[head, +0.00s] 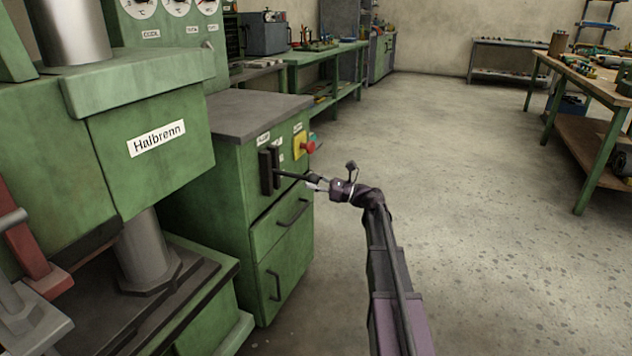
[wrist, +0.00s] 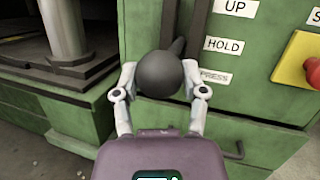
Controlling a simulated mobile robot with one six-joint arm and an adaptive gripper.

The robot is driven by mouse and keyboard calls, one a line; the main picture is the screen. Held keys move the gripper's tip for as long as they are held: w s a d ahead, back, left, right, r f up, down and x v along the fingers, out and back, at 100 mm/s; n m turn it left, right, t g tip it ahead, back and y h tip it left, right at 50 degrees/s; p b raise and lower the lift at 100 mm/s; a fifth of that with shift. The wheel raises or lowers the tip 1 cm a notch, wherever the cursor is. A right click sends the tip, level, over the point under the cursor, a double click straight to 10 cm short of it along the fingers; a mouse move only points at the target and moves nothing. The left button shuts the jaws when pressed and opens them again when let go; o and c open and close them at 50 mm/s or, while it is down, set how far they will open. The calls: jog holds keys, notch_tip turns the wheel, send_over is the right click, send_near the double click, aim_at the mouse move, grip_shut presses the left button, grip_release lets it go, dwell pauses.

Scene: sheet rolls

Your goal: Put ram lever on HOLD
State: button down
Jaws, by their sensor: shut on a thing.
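The ram lever (head: 290,174) is a dark rod that sticks out from a slotted plate (head: 267,172) on the green control cabinet. Its round dark knob (wrist: 160,74) fills the middle of the wrist view. My gripper (head: 314,182) is shut on the knob, with one pale finger on each side. White labels UP (wrist: 236,7), HOLD (wrist: 224,46) and PRESS (wrist: 214,77) run down the cabinet right of the slot. The rod meets the slot at about the height of the HOLD label. The knob hides part of the rod and slot.
A red button on a yellow plate (head: 303,146) sits right of the lever. Drawers with handles (head: 293,212) are below it. The green press marked Halbrenn (head: 158,165) stands at left. The floor (head: 440,150) at right is clear, up to a workbench (head: 590,85).

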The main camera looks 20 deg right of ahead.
jog(key=shift+a, duration=0.1)
jog(key=shift+c, duration=0.8)
grip_release()
jog(key=shift+r, duration=0.1)
